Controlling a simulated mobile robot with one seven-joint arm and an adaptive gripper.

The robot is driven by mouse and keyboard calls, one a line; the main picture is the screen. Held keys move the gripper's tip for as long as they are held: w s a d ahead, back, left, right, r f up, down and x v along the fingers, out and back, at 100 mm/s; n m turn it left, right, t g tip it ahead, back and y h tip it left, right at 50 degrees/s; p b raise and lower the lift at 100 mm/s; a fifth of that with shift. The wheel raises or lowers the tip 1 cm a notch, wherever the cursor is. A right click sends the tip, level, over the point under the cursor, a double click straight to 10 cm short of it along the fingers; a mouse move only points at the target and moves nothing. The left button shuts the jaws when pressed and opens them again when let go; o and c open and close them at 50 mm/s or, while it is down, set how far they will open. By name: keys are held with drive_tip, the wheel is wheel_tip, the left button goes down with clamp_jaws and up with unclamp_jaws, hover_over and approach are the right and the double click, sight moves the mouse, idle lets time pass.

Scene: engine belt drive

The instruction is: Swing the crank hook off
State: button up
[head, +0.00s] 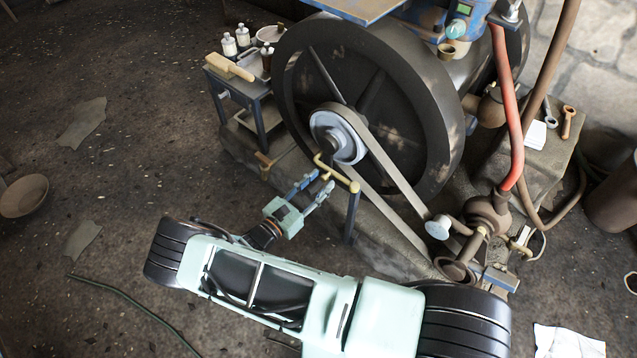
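The brass-coloured crank hook (338,173) is at the hub of the pulley (338,137) on the big dark flywheel (290,78), in the head view. It has a bent bar and a pale knob at its lower right end. My gripper (326,180) comes from the lower left, its two fingers spread with a visible gap between them. The fingertips are right at the crank hook's bar. Whether they touch it I cannot tell. No held object shows between the fingers.
A flat belt (389,167) runs from the pulley down right toward the pump (487,212). A small side table (254,88) with a brush and bottles stands left of the flywheel. A thin dark post (352,215) stands just right of my gripper. The floor at left is mostly open.

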clamp_jaws()
idle(0.3)
